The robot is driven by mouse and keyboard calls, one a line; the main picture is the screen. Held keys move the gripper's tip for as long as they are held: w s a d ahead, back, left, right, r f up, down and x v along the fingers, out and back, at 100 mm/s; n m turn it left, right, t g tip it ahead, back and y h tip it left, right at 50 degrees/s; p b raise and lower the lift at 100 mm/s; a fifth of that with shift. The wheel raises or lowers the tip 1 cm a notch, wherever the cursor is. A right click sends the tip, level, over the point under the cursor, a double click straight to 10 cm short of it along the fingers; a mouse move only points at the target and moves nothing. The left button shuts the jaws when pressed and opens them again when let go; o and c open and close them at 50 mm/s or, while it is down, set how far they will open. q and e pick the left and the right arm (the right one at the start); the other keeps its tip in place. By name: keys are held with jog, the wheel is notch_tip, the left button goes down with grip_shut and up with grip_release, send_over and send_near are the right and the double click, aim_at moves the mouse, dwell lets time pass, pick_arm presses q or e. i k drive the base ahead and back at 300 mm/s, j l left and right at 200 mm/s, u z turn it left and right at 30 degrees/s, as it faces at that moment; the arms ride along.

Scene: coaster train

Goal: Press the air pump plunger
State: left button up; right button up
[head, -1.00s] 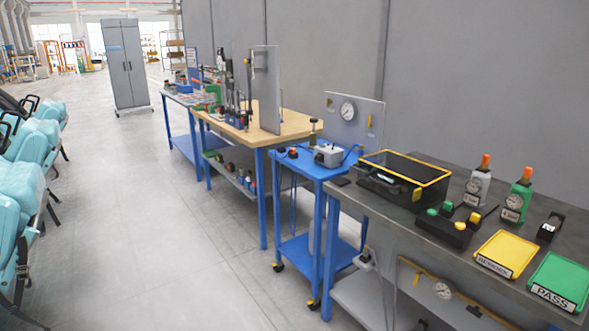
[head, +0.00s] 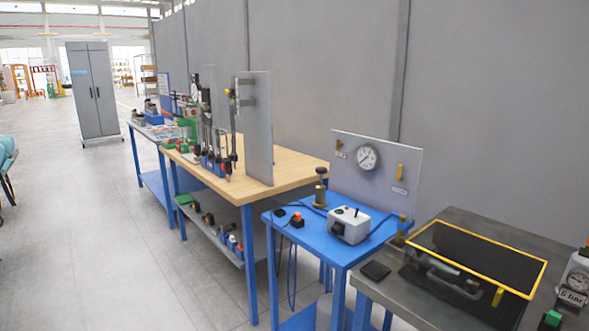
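A small upright device (head: 320,188) with a dark round knob on top and a brass-coloured body stands at the back of the blue cart (head: 285,232). It looks like the air pump with its plunger, and the knob stands clear above the body. A grey-white box (head: 348,226) with a small black lever sits in front of it, with blue hose beside it. A round gauge (head: 367,157) is on the grey panel behind. Neither of my grippers is in the head view.
A wooden-topped bench (head: 290,163) with a tall grey panel (head: 258,125) stands left of the cart. A grey table (head: 450,222) with a yellow-rimmed black case (head: 480,245) stands at the right. The floor (head: 110,240) on the left is clear.

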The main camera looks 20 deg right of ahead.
aim_at(321, 171)
jog(key=i+z, duration=0.25)
jog(key=i, duration=0.2)
jog(key=i+j+z, duration=0.25)
jog(key=i, duration=0.2)
jog(key=i+j+z, duration=0.25)
jog(key=i, duration=0.2)
jog(key=i+z, duration=0.35)
jog(key=i+j+z, duration=0.15)
jog(key=z, duration=0.25)
jog(key=i+j+z, duration=0.15)
jog(key=z, duration=0.2)
jog(key=i, duration=0.05)
